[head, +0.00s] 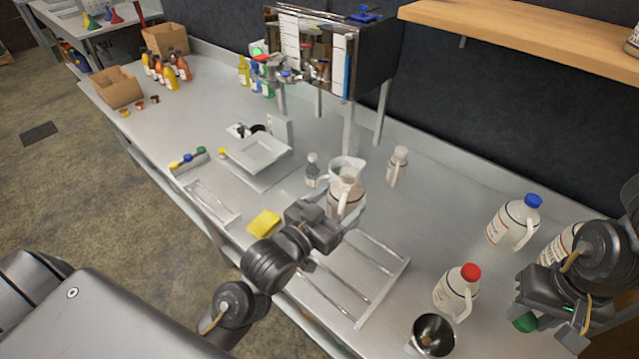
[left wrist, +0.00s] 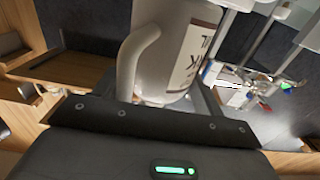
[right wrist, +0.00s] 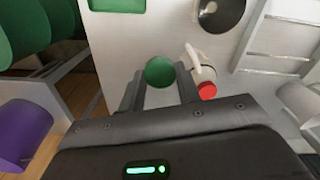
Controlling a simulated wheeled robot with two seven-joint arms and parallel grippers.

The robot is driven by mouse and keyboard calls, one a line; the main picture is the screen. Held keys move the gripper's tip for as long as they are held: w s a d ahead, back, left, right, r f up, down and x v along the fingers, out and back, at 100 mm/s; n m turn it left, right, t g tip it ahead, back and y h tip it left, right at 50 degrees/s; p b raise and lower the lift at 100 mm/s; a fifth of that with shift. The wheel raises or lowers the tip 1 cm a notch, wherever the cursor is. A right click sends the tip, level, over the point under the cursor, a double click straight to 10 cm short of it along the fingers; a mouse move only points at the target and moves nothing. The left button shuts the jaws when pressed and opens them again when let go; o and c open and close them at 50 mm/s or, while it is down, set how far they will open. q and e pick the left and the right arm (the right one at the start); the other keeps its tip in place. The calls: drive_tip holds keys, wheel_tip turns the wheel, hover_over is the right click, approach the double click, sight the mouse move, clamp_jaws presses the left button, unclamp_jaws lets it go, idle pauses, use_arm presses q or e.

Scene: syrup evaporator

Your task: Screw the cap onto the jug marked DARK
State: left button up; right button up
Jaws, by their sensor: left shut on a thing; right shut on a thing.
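My left gripper (head: 338,212) is shut on a cream jug (head: 343,195) with a handle, above the front of the bench by a wire rack. In the left wrist view, the jug (left wrist: 172,75) shows its handle and part of a label; the letters look like the end of DARK. Its mouth is out of that view and too small to judge in the head view. The green cap also shows in the head view (head: 525,323), well apart from the jug.
A red-capped jug (head: 457,290), a blue-capped jug (head: 514,222) and a metal bowl (head: 433,336) stand at the right. A white pitcher (head: 347,163) is close behind the held jug. The wire rack (head: 375,259) and yellow sponge (head: 264,223) are nearby.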

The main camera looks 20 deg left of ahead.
use_arm(q)
drive_tip(key=d+f+m+g+h, duration=0.2)
drive_tip(key=d+h, duration=0.4)
drive_tip(key=d, duration=0.3)
drive_tip(key=shift+s+d+f+m+g, duration=0.15)
drive_tip(key=shift+d+f+m+g, duration=0.15)
drive_tip(key=shift+m+g, duration=0.7)
drive_tip(key=shift+f+m+t, duration=0.15)
drive_tip(key=shift+m+t, duration=0.15)
use_arm(e)
drive_tip(key=shift+w, duration=0.1)
use_arm(q)
drive_tip(key=shift+a, duration=0.1)
use_arm(e)
drive_tip(key=w+a+r+m, duration=0.2)
drive_tip(key=w+a+r, duration=0.1)
drive_tip(key=a, duration=0.5)
drive_tip(key=w+a+r+m, duration=0.2)
drive_tip(key=a+r, duration=0.4)
drive_tip(key=a, duration=0.3)
drive_tip(key=w+a+r+m, duration=0.3)
drive_tip(key=w+a+r, duration=0.1)
drive_tip(key=a, duration=0.5)
drive_tip(key=shift+w+a+r, duration=0.2)
drive_tip(key=shift+w+r, duration=0.1)
drive_tip(key=shift+r, duration=0.35)
drive_tip(key=shift+f, duration=2)
drive_tip(key=shift+f, duration=0.1)
